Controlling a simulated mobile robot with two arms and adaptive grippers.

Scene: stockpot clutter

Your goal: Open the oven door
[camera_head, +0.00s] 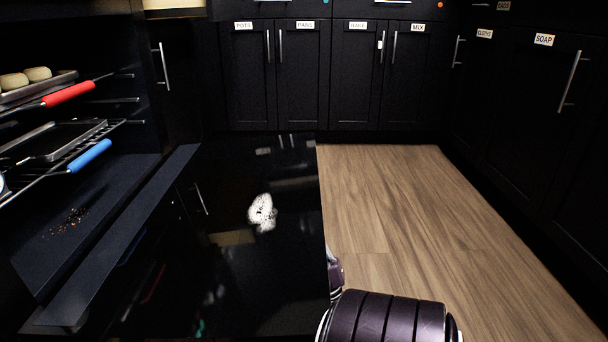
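The oven door (260,260) is folded down flat, its glossy black inner face up and reflecting the surroundings. The oven cavity (100,195) at the left stands open, with racks inside. A dark, ribbed link of one of my arms (388,318) shows at the bottom, by the door's right edge. A smaller part of the arm shows just above it, against that edge. I cannot tell which arm this is. Neither gripper's fingers show, and the door's handle is hidden.
A red-handled rack (68,94) holds a tray with buns; a blue-handled rack (90,156) holds a dark pan. Crumbs (66,222) lie on the oven floor. Black labelled cabinets (303,75) line the back and right. Wooden floor (420,210) is clear right of the door.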

